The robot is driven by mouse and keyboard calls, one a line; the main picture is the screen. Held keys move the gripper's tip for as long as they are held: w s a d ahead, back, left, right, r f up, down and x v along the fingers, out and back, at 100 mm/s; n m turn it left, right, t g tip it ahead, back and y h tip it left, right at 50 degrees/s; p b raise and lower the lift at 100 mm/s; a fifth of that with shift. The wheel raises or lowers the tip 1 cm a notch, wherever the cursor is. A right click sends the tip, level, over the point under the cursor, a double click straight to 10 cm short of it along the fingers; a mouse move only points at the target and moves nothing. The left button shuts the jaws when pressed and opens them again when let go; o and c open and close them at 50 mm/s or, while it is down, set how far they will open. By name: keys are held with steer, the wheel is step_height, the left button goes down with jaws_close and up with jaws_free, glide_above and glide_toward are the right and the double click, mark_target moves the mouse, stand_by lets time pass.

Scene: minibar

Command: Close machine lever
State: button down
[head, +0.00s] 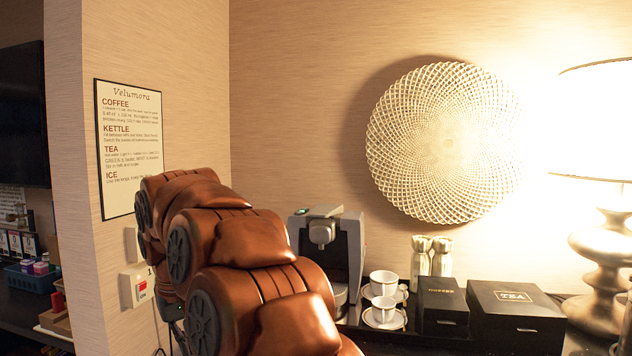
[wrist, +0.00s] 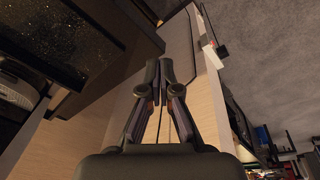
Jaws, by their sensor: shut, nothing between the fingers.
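The grey coffee machine (head: 334,252) stands on the counter behind my arm in the head view. Its lever (head: 323,212) is at the top front, beside a small green light; I cannot tell for sure whether it is raised or down. My arm covers the machine's lower left. My gripper is hidden behind my arm in the head view. In the wrist view my gripper (wrist: 159,70) has its fingertips together with nothing between them, apart from any object. The lever cannot be made out in the wrist view.
White cups (head: 383,312) on saucers stand right of the machine. A wall switch (head: 138,288) and sign (head: 130,148) are at left.

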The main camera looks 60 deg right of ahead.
steer(key=w+d+r+m+t+h+p, duration=0.1)
steer(key=w+d+r+m+p, duration=0.3)
steer(key=d+r, duration=0.6)
steer(key=s+d+r+m+h+p, duration=0.2)
steer(key=s+d+r+m+p, duration=0.15)
steer(key=d+r+p, duration=0.6)
steer(key=s+d+r+m+h+p, duration=0.25)
steer(key=s+d+r+p, duration=0.2)
steer(key=d+r, duration=0.9)
glide_above(318, 213)
steer(key=a, duration=0.2)
steer(key=shift+y, duration=0.35)
steer(key=f, duration=0.5)
steer(key=s+f, duration=0.1)
steer(key=f, duration=0.2)
steer(key=shift+a+f+b, duration=0.15)
steer(key=shift+f+b, duration=0.05)
steer(key=shift+b, duration=0.2)
steer(key=shift+w+f, duration=0.1)
steer(key=shift+f, duration=0.25)
steer(key=shift+s+a+f+b, duration=0.15)
steer(key=shift+f+b, duration=0.3)
steer(key=shift+f, duration=0.35)
steer(key=shift+s+a+f+b, duration=0.15)
steer(key=shift+f+b, duration=0.25)
steer(key=shift+f, duration=0.4)
steer(key=shift+w, duration=0.1)
steer(key=shift+f+b, duration=0.2)
steer(key=shift+b, duration=0.15)
